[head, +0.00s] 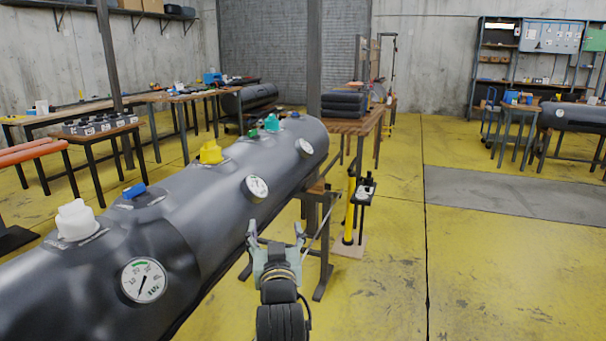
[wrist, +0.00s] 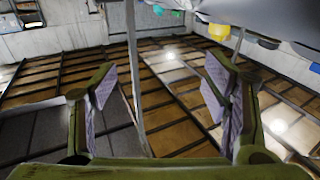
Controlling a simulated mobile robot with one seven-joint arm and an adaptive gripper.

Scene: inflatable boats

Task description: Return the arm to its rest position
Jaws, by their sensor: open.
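My gripper (head: 276,230) is at the lower middle of the head view, in front of and to the right of the long grey inflatable tube (head: 215,195). Its two fingers are spread and nothing is between them. In the wrist view my gripper (wrist: 158,85) also shows open and empty, its pads apart, with brown panels and dark beams beyond. The grey tube (wrist: 265,18) crosses the top right of the wrist view. My arm reaches up from the bottom of the head view. The gripper appears apart from the tube.
The tube carries a white cap (head: 76,220), a blue cap (head: 135,190), a yellow cap (head: 211,151), a green cap (head: 271,123) and several gauges. A yellow pump (head: 350,208) stands on the floor beyond my gripper. The yellow floor (head: 375,300) to the right is clear.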

